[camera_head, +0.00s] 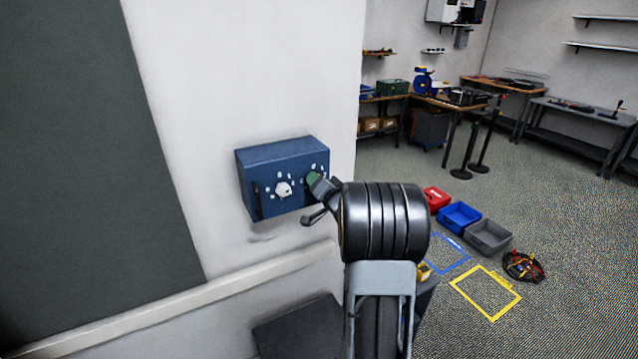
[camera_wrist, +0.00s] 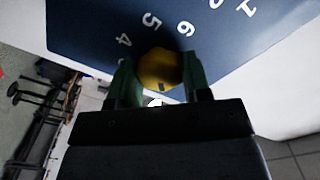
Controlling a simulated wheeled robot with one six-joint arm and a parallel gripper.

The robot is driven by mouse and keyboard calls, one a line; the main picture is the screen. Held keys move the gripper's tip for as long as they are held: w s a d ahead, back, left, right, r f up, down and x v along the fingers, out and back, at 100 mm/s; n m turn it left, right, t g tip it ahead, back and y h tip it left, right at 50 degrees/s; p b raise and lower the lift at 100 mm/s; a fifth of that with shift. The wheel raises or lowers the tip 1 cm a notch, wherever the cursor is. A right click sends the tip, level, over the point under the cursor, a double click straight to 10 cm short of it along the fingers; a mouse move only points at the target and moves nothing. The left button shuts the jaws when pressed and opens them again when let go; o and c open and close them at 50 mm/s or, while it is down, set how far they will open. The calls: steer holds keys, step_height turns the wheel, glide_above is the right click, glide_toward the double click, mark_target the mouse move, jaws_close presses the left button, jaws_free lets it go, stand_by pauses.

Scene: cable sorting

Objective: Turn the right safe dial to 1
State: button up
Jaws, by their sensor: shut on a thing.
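The blue safe (camera_head: 262,168) is on the white wall, with two dials on its front ringed by white marks. The left dial (camera_head: 284,189) is pale and uncovered. My gripper (camera_head: 315,181) is at the right dial and hides it in the head view. In the wrist view the right dial (camera_wrist: 158,68) is a yellow knob between my two green fingers, which are shut on it. A small dark mark shows on the knob's lower part. White digits 4, 5, 6 and 1 are readable on the safe's blue face (camera_wrist: 95,25); which one the dial points to I cannot tell.
A dark handle (camera_head: 256,196) is on the safe's left side. Red (camera_head: 436,198), blue (camera_head: 459,218) and grey (camera_head: 488,236) bins stand on the floor at right, near a cable coil (camera_head: 524,266) and a yellow floor outline (camera_head: 485,293). Workbenches line the back.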

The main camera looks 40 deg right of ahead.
steer(key=o, duration=0.9)
steer(key=s+b, duration=0.1)
steer(key=s, duration=0.3)
steer(key=s+a+b, duration=0.1)
steer(key=s, duration=0.4)
steer(key=s+b, duration=0.1)
steer(key=s, duration=0.3)
steer(key=shift+s+a, duration=0.35)
steer(key=shift+a, duration=0.05)
